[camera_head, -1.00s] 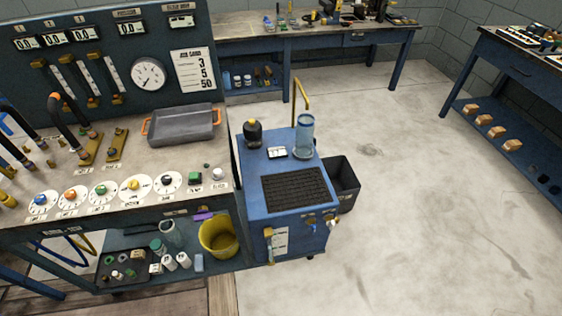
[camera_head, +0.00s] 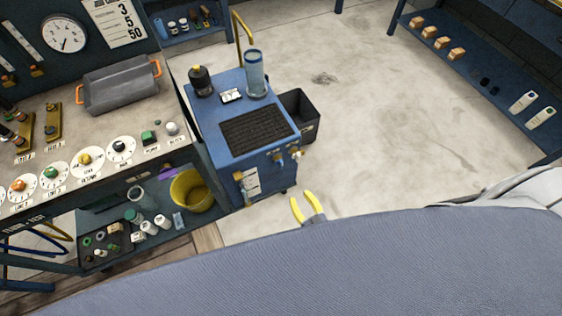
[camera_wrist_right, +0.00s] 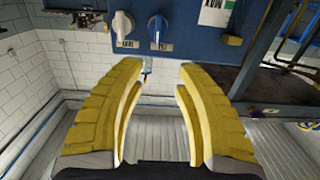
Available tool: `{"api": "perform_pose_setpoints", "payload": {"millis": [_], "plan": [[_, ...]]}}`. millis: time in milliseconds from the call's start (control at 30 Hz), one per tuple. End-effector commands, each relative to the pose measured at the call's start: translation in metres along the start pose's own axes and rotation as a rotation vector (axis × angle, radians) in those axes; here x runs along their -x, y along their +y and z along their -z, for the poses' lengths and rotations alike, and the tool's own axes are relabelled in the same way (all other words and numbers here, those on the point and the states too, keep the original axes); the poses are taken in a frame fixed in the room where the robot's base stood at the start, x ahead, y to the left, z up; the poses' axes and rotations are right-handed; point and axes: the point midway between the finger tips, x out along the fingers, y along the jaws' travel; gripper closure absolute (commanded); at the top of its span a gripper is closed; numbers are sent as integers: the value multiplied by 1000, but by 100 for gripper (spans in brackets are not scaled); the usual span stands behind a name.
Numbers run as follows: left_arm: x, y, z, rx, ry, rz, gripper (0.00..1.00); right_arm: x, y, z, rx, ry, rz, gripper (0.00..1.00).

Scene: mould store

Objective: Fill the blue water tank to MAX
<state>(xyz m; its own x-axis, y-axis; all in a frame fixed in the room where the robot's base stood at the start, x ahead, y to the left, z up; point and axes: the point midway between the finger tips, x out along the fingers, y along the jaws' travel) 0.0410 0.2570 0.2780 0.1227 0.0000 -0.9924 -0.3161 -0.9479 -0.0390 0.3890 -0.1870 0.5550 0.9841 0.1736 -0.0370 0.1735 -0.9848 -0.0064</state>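The blue water tank (camera_head: 207,112) is a blue cabinet beside the workbench. It has a black grille, a clear cylinder (camera_head: 255,75) and a brass pipe (camera_head: 240,40) on top. In the right wrist view, the yellow fingers (camera_wrist_right: 162,65) are spread below the white knob (camera_wrist_right: 122,25) and blue knob (camera_wrist_right: 158,30). The water level is not readable. My left gripper is out of view.
The workbench with dials (camera_head: 85,158) and a grey tray (camera_head: 120,88) stands left of the tank. A yellow bucket (camera_head: 192,192) sits on its lower shelf. A black bin (camera_head: 306,115) stands at the tank's right. Open floor lies further right, before a blue shelf (camera_head: 465,65).

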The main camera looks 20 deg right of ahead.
Motion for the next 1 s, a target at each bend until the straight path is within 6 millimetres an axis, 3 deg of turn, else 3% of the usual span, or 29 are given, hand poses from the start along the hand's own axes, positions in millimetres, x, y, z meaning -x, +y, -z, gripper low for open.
{"api": "perform_pose_setpoints", "payload": {"millis": [267, 1000], "plan": [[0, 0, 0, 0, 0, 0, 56, -11, 3, 9, 6, 41, -14, 66], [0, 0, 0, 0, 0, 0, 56, -137, 5, 13, 7, 37, -13, 66]]}}
